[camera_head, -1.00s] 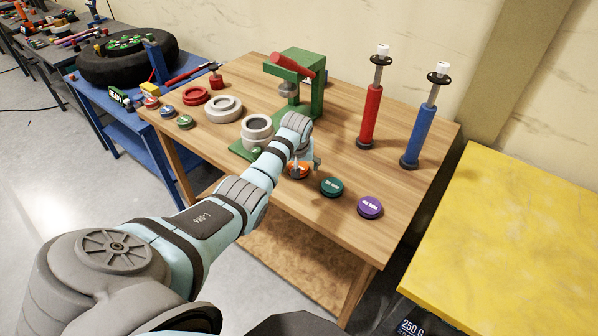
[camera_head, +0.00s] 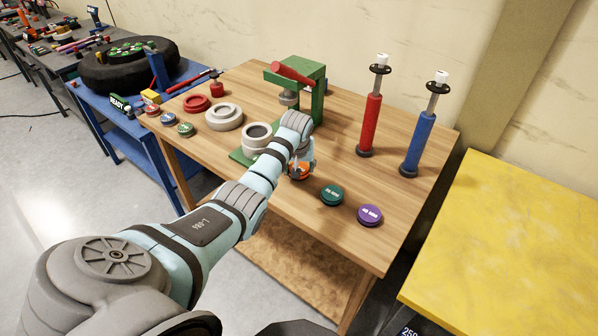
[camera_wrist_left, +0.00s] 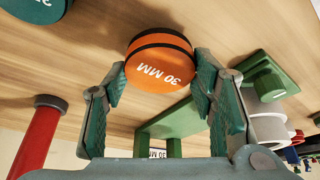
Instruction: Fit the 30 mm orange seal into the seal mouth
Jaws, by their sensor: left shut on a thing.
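The orange seal (camera_head: 298,175), marked 30 MM in the left wrist view (camera_wrist_left: 158,74), is near the front of the wooden table. My left gripper (camera_head: 300,165) points down over it and is shut on its sides; in the wrist view the fingertips (camera_wrist_left: 161,62) touch it left and right. I cannot tell whether the seal still touches the table. A pale cylinder with a dark round opening, probably the seal mouth (camera_head: 258,131), stands on a green base to the left of the gripper, partly hidden by my arm. My right gripper is not in view.
A green seal (camera_head: 332,195) and a purple seal (camera_head: 370,215) lie to the right of the gripper. A green press (camera_head: 317,98) with a red handle stands behind. Red (camera_head: 371,125) and blue (camera_head: 418,144) upright cylinders stand at the back right. Pale rings (camera_head: 224,117) lie at left.

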